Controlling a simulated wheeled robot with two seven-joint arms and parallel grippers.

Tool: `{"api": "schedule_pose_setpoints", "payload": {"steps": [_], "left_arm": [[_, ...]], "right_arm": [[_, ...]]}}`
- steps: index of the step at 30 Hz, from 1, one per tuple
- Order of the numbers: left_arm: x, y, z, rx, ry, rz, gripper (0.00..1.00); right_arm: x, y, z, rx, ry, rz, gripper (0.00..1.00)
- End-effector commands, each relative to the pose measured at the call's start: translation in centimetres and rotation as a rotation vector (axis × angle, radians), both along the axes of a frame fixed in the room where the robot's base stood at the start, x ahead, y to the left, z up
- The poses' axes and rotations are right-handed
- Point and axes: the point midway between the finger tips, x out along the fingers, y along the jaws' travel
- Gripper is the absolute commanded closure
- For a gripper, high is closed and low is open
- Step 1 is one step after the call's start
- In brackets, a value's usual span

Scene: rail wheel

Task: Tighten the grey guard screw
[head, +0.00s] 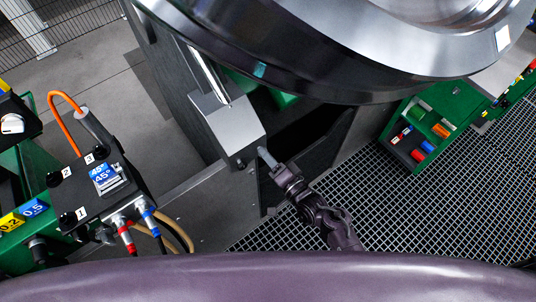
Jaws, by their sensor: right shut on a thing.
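A grey box-shaped guard (234,124) is fixed below the large shiny rail wheel (330,45). A short grey screw (266,156) sticks out at the guard's lower right corner. My right gripper (274,167) comes in from the lower right and is shut on the outer end of this screw. The fingertips hide the screw's head, and I cannot tell how deep the screw sits. My left gripper is not in view.
At left stands a dark panel (104,190) with numbered knobs, an orange cable (62,118) and red and blue hose fittings. A green box (440,120) with coloured parts stands at right on the grating floor (400,215). The wheel overhangs close above my right gripper.

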Motion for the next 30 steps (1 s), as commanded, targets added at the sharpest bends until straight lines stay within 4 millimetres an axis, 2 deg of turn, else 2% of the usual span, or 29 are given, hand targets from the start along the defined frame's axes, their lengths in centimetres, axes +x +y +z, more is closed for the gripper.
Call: {"api": "schedule_pose_setpoints", "payload": {"steps": [12,29,30], "left_arm": [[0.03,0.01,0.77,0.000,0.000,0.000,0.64],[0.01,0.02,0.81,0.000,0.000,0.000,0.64],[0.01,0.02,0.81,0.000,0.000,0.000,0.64]], "right_arm": [[0.01,-0.07,-0.07,0.158,0.117,-0.002,0.96],[0.01,-0.04,-0.10,0.181,0.132,0.000,0.96],[0.01,-0.05,-0.11,0.181,0.132,0.000,0.70]]}}
